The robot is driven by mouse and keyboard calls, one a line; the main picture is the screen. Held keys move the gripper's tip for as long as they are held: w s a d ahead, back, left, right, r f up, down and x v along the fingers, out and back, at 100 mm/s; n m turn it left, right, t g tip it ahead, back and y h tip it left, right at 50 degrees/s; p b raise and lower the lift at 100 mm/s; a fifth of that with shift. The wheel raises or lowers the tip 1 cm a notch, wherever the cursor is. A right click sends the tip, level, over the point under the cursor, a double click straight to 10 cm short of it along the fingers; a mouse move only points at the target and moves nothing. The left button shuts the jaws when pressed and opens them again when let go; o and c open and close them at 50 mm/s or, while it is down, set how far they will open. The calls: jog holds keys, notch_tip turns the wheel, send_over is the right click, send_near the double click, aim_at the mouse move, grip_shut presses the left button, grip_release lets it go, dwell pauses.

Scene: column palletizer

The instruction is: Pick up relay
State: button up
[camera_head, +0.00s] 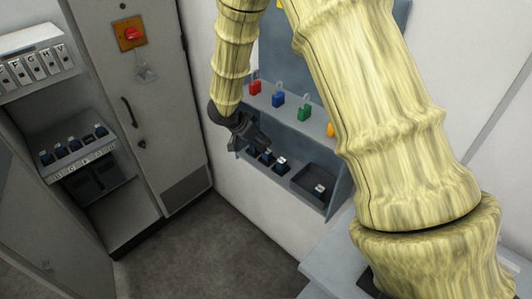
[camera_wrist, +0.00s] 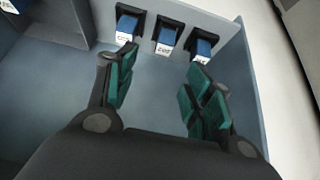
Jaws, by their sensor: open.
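Three blue relays with white labels stand in black sockets in a row in the wrist view: one at the left (camera_wrist: 127,26), a middle relay (camera_wrist: 166,40) and one at the right (camera_wrist: 203,45). My gripper (camera_wrist: 164,66) is open, its teal-padded fingers spread apart with nothing between them. The fingertips are just short of the row, and the right one overlaps the right relay's lower edge. In the head view my gripper (camera_head: 262,147) reaches down to the lower wall shelf, partly hiding the row; a relay (camera_head: 282,161) shows to its right.
A cabinet (camera_head: 140,110) with a red switch and a rack of relays (camera_head: 75,148) are at left.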

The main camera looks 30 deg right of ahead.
aim_at(267, 156)
jog(key=shift+w+a+p+x, duration=0.15)
jog(key=shift+p+x, duration=0.6)
jog(key=shift+x, duration=1.85)
jog(key=shift+w+a+p+x, duration=0.1)
jog(key=shift+p+x, duration=0.65)
jog(key=shift+x, duration=1.85)
jog(key=shift+f, duration=0.1)
jog(key=c, duration=1.1)
